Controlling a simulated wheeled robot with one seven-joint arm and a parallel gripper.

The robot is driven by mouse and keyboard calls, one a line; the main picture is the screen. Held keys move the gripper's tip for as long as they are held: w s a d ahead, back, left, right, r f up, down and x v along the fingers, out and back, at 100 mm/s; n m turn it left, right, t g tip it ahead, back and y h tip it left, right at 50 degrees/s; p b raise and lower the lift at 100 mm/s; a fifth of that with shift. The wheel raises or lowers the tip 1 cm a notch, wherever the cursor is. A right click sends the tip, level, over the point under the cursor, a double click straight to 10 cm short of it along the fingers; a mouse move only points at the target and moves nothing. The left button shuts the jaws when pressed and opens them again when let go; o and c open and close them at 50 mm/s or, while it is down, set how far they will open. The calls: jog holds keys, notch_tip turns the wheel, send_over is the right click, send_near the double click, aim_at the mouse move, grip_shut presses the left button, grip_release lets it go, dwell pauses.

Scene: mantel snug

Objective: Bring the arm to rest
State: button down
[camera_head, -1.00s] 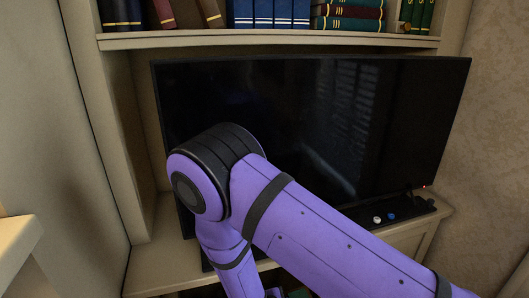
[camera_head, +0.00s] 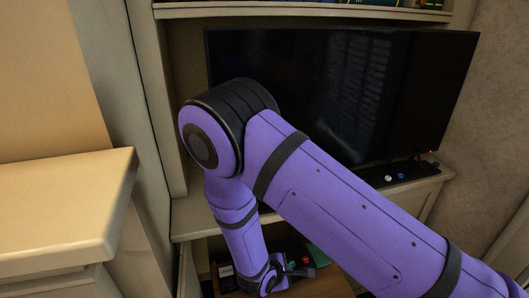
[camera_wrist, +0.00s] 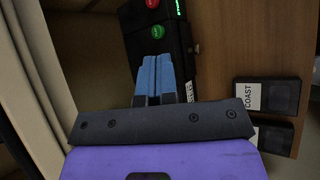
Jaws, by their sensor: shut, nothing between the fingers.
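My purple arm folds at a black elbow joint in front of the television in the head view, with its forearm hanging down toward a low shelf. My gripper (camera_wrist: 157,62) shows in the wrist view with its two blue fingers together and nothing between them. The fingers lie in front of a black device (camera_wrist: 152,35) with a red and a green round button, which sits on a brown wooden surface (camera_wrist: 232,50). I cannot tell whether the fingertips touch the device. In the head view the gripper end is small and low, beside the device.
Black cases, one labelled COAST (camera_wrist: 282,96), lie right of the gripper. A dark television (camera_head: 400,90) stands on the pale cabinet (camera_head: 190,218) behind my arm. A pale ledge (camera_head: 60,205) juts out at the left. A black strip with small knobs (camera_head: 405,173) lies before the television.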

jog(key=w+d+r+m+g, duration=0.1)
jog(key=w+d+r+m, duration=0.15)
jog(key=r, duration=0.65)
jog(key=w+d+r+m+g, duration=0.15)
jog(key=d+r+m, duration=0.25)
jog(key=r, duration=0.5)
jog(key=s+d+r+m+g, duration=0.1)
jog(key=d+r+m, duration=0.1)
jog(key=d+r, duration=0.4)
jog(key=s+d+r+m, duration=0.1)
jog(key=d+r+m, duration=0.2)
jog(key=r, duration=0.6)
jog(key=s+d+r+m+t+y, duration=0.1)
jog(key=s+d+r+m+y, duration=0.2)
jog(key=s+r, duration=0.6)
jog(key=s+d+r+m+t+y, duration=0.1)
jog(key=s+d+r+m+y, duration=0.2)
jog(key=s+r, duration=0.6)
jog(key=s+d+m, duration=0.1)
jog(key=s+d, duration=0.1)
jog(key=s, duration=0.1)
jog(key=shift+d, duration=0.3)
jog(key=shift+r, duration=0.1)
